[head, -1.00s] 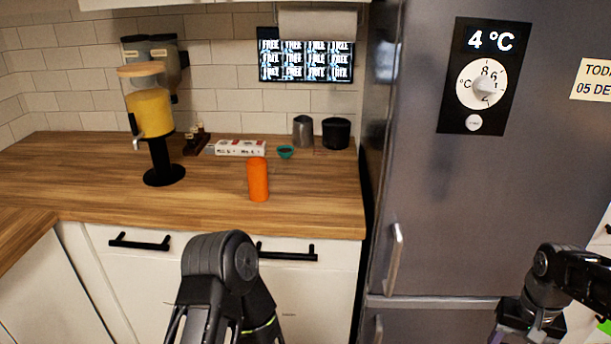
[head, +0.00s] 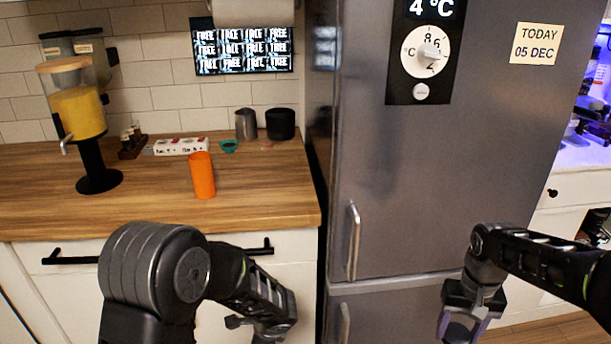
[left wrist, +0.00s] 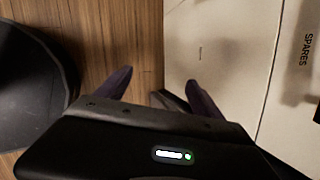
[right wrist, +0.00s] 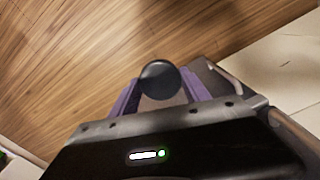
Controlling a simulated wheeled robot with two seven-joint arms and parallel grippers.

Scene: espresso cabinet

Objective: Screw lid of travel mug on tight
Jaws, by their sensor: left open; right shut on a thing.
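An orange cylinder (head: 202,176), which looks like the travel mug, stands upright on the wooden counter, left of the fridge. No gripper is near it. My right gripper (head: 462,328) is low in front of the fridge. In the right wrist view its purple fingers (right wrist: 158,95) are shut on a dark round thing (right wrist: 158,78), which looks like a lid. My left gripper is low in front of the cabinet drawers, partly hidden by its own arm. In the left wrist view its fingers (left wrist: 160,88) are spread and empty above the floor.
On the counter (head: 255,205) stand a yellow drink dispenser (head: 78,112), a white box (head: 181,146), a small teal bowl (head: 229,146), a metal jug (head: 246,124) and a black canister (head: 280,124). The tall grey fridge (head: 400,180) bounds the counter on the right.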

